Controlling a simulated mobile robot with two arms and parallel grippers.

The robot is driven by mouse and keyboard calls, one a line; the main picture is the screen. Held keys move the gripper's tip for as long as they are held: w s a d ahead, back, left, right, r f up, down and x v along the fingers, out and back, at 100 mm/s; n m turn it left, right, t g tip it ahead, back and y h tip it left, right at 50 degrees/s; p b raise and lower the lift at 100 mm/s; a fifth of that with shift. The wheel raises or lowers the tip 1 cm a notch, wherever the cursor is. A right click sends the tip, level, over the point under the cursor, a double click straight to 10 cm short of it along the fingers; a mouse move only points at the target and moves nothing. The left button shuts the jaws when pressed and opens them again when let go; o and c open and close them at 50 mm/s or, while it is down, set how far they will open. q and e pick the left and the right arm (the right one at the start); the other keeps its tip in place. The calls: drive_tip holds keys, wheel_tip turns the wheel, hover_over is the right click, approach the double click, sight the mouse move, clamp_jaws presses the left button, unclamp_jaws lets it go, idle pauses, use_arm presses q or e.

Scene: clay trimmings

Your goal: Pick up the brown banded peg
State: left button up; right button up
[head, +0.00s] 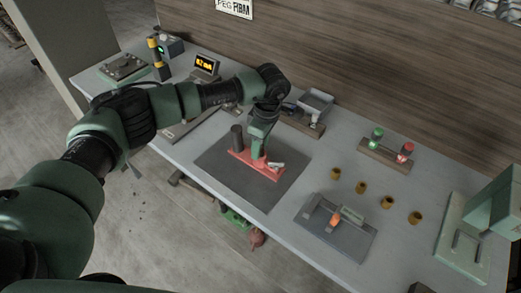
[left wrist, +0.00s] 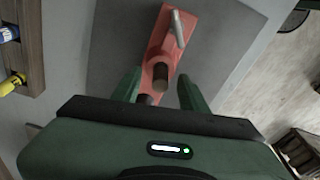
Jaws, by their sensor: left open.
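The red block (head: 240,157) lies on a dark mat and also shows in the left wrist view (left wrist: 157,45). In the left wrist view a dark brown peg (left wrist: 160,77) stands in the block between my open fingers; I cannot make out its band. My left gripper (head: 258,153) is open over the middle of the block, its fingers (left wrist: 159,76) one on each side of that peg. In the head view the gripper hides this peg. A dark peg (head: 237,137) stands at the block's left end. A silver peg (head: 275,165) is at its right end. My right gripper is out of view.
The dark mat (head: 215,165) has free room around the block. To the right are a grey fixture (head: 310,222) with an orange part, several small brown cups (head: 361,188), and a wooden stand (head: 385,155) with green and red knobs. A tray (head: 315,103) stands behind.

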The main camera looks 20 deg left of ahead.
use_arm(q)
clamp_jaws()
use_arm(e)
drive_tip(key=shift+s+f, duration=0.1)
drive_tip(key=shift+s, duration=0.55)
use_arm(q)
drive_tip(key=shift+r, duration=0.15)
